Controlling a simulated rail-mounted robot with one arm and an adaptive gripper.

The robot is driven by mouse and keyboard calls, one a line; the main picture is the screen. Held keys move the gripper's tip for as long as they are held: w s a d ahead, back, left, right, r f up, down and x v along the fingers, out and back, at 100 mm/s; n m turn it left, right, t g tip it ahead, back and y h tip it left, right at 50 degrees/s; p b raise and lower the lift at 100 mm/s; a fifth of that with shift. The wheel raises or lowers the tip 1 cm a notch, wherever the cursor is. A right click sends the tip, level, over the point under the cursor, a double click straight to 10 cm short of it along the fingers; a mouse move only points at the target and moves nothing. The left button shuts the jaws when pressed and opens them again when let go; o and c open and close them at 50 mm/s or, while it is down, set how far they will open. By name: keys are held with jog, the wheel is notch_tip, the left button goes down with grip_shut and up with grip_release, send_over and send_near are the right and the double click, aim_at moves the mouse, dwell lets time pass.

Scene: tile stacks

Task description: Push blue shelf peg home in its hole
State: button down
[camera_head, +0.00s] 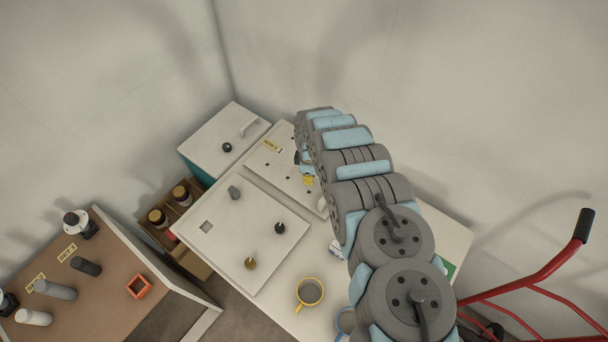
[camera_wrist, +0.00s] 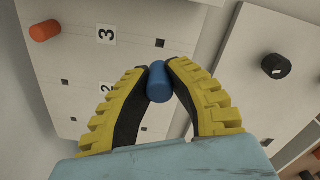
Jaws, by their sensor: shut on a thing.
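The blue shelf peg (camera_wrist: 157,85) is between the yellow, black-padded fingers of my gripper (camera_wrist: 157,70), which are shut on it. In the wrist view it stands over the pale hole panel (camera_wrist: 85,55). I cannot tell whether its far end is in a hole, above one or touching the panel. Small dark square holes and labels 3 (camera_wrist: 106,34) and 2 (camera_wrist: 106,88) show on the panel. In the head view the panel (camera_head: 262,160) lies behind the large pale board, and my gripper (camera_head: 308,181) is over its right part. My arm hides the peg there.
An orange peg (camera_wrist: 45,31) stands on the panel near the top left of the wrist view. A pale board (camera_head: 225,235) with several knobs lies beside the panel. A yellow mug (camera_head: 309,292) stands on the table near the front. A red hand truck (camera_head: 530,282) is at right.

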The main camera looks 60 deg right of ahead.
jog(key=shift+f, duration=0.2)
jog(key=b, duration=0.4)
send_over(309, 188)
jog(key=a, duration=0.1)
jog(key=shift+s+a+f, duration=0.1)
jog(key=shift+s+f, duration=0.1)
jog(key=shift+f, duration=1.05)
jog(key=shift+s+a+f, duration=0.1)
jog(key=shift+s+f, duration=0.05)
jog(key=shift+f, duration=1.1)
jog(key=shift+f+b, duration=0.95)
jog(key=shift+f, duration=0.5)
jog(key=c, duration=1)
grip_release()
jog(key=shift+c, duration=0.2)
jog(key=shift+r, duration=0.2)
jog(key=shift+r+p, duration=2.3)
jog(key=shift+r, duration=0.55)
